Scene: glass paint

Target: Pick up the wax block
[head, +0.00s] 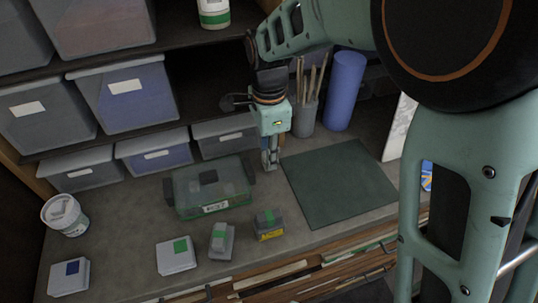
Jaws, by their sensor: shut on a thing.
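My gripper (270,160) points down over the back of the grey counter, just right of the green clear box. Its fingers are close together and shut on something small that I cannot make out. I cannot tell for sure which thing is the wax block. Near the front edge stand a grey block with a green top (221,241) and a dark grey block with a green top and yellow label (269,224). Both are apart from my gripper.
The green clear box (208,189), a green mat (340,184), a brush cup (304,117), and a blue cylinder (344,91) surround my gripper. A white tub (64,215) and pale boxes with green (176,255) and blue (69,277) labels stand left. Shelf bins line the back.

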